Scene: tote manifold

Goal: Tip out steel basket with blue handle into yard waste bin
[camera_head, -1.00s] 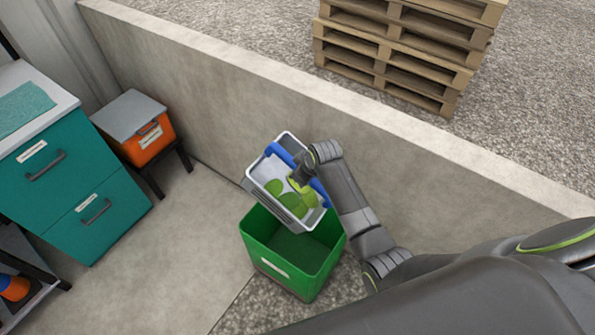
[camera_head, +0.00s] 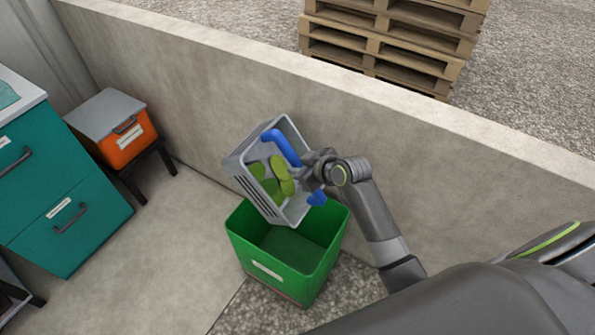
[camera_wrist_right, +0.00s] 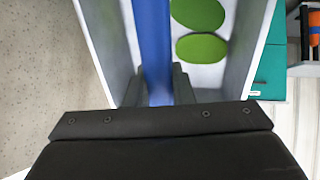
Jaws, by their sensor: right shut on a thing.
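The steel basket (camera_head: 240,164) is grey with a blue handle (camera_head: 284,146). It hangs tilted above the yard waste bin (camera_head: 290,277), an open green bin with a white label. Several flat green pieces (camera_head: 270,178) lie inside the basket. My right gripper (camera_head: 306,170) is shut on the blue handle. In the right wrist view the handle (camera_wrist_right: 153,45) runs between the fingers, with green pieces (camera_wrist_right: 202,48) in the basket behind it. The visible part of the bin's inside looks empty. My left gripper is not in view.
A concrete wall (camera_head: 190,85) runs behind the bin. Teal drawers (camera_head: 75,215) and an orange box with a grey lid (camera_head: 128,140) on a dark stand are at the left. Pallets (camera_head: 395,40) are stacked beyond the wall. The concrete floor left of the bin is clear.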

